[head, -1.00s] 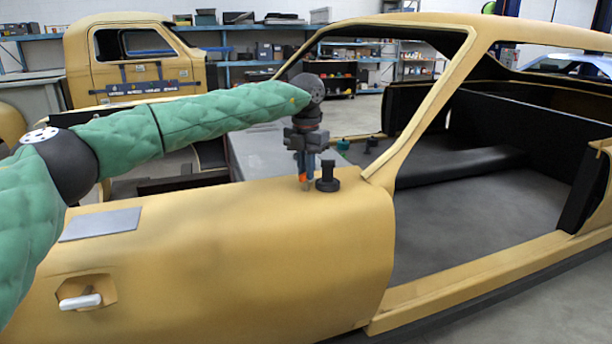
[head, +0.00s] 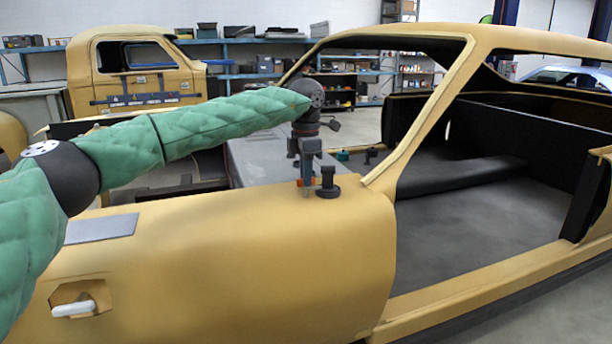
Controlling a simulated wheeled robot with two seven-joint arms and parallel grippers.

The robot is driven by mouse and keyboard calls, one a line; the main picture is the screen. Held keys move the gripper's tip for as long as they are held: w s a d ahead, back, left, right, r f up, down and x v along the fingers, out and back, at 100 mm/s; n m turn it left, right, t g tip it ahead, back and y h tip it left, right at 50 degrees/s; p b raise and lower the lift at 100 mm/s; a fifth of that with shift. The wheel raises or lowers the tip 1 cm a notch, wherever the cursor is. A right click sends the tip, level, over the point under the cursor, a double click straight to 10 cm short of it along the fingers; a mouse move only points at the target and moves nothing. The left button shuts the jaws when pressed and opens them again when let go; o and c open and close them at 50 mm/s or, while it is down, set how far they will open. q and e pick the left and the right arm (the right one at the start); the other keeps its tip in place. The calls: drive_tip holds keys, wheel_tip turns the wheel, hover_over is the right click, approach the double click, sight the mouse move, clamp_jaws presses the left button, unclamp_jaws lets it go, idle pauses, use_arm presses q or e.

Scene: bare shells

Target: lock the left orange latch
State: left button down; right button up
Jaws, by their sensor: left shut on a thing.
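The orange latch (head: 312,182) is a small piece on the top edge of the yellow car door (head: 220,260), at the picture's middle. My left gripper (head: 306,187) points down over it and is shut on it. The fingers hide most of the latch, and only small orange bits show beside them. A black knob (head: 328,183) stands upright just right of the fingers, on the same door edge. My right gripper is not in view.
The car's windshield pillar (head: 415,115) rises right of the knob. A flat grey plate (head: 102,228) lies on the door top at left, above a door handle (head: 74,308). A grey surface (head: 260,160) lies behind the gripper. The door opening at right is empty.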

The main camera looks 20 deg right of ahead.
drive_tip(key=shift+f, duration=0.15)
use_arm(q)
drive_tip(key=c, duration=1.4)
unclamp_jaws()
drive_tip(key=shift+c, duration=0.2)
drive_tip(key=shift+r, duration=0.1)
